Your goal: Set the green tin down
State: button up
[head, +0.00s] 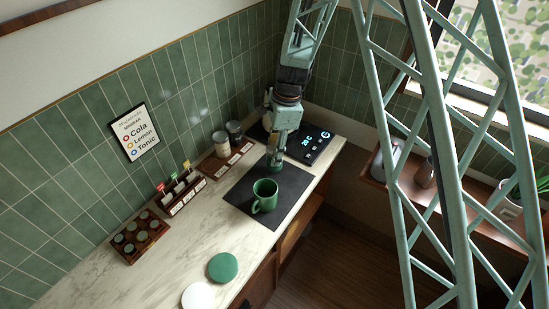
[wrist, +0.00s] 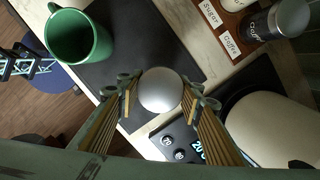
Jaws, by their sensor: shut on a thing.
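My gripper (head: 275,160) points down over the far end of the dark mat (head: 288,187), beyond the green mug. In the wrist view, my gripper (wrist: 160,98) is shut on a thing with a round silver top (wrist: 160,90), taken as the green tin. Its side is mostly hidden below the top and by the fingers in both views. I cannot tell whether its base touches the mat. The green mug (head: 265,195) stands upright on the mat, apart from my gripper; it also shows in the wrist view (wrist: 78,38).
A wooden rack (head: 228,160) with jars stands by the wall. A black panel with a lit display (head: 312,142) and a large cream object (wrist: 270,125) are near my gripper. A green disc (head: 222,267) and white disc (head: 198,295) lie nearer. The mat's left part is clear.

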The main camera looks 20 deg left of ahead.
jog(key=shift+f, duration=1.35)
jog(key=shift+f, duration=0.15)
jog(key=o, duration=1)
jog(key=shift+c, duration=0.2)
jog(key=r, duration=0.3)
jog(key=d+r, duration=0.1)
jog(key=r, duration=0.7)
jog(key=shift+w+d+r, duration=0.2)
jog(key=shift+w, duration=0.2)
jog(key=shift+d+r, duration=0.1)
jog(key=shift+r, duration=0.3)
